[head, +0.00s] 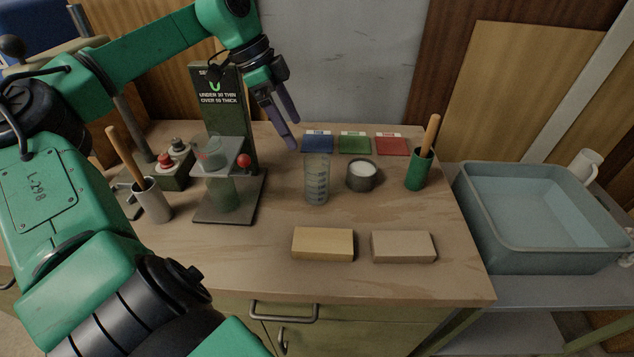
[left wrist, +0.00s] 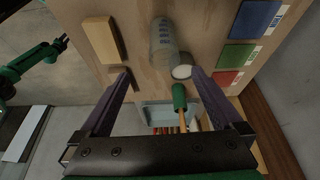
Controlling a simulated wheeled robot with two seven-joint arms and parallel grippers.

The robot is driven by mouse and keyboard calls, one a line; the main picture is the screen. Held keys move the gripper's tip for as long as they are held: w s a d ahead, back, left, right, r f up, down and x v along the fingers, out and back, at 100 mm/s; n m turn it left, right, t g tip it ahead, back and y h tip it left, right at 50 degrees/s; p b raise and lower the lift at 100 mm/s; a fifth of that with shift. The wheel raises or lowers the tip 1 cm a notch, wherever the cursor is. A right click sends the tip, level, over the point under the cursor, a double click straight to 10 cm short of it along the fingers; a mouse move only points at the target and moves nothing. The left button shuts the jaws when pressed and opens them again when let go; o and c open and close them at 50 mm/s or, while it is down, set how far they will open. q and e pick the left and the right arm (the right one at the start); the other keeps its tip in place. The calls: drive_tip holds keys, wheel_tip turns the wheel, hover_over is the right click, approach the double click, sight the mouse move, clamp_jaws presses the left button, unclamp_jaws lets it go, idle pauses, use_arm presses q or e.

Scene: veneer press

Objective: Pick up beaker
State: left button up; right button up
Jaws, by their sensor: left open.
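The beaker (head: 316,181) is clear with graduation marks and stands upright on the wooden bench. In the left wrist view the beaker (left wrist: 162,44) shows beyond the fingertips. My left gripper (head: 294,132) is open and empty, above and behind the beaker, slightly to its left. In the left wrist view its two purple fingers (left wrist: 160,72) are spread wide, with the beaker apart from them. A green arm with a dark end (left wrist: 60,42), apparently my right one, shows small at the left of that view. Its jaws are too small to judge.
A grey cup (head: 361,178) with white contents stands just right of the beaker. Green (head: 418,172) and grey (head: 152,202) holders, a press stand (head: 229,212), two blocks (head: 323,245) (head: 403,247) and three colour swatches (head: 355,144) surround it. A blue-grey basin (head: 545,240) is at right.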

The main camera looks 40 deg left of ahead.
use_arm(q)
drive_tip(key=p, duration=0.1)
approach(317, 161)
drive_tip(key=d+f, duration=0.1)
drive_tip(key=s+d+f, duration=0.1)
drive_tip(key=d+f, duration=0.1)
drive_tip(key=shift+s, duration=0.25)
drive_tip(key=x, duration=0.2)
drive_tip(key=p+x, duration=0.1)
drive_tip(key=x, duration=0.2)
drive_tip(key=shift+w+d, duration=0.1)
drive_tip(key=shift+w, duration=0.35)
drive_tip(key=shift+r, duration=0.1)
clamp_jaws()
drive_tip(key=shift+r, duration=0.1)
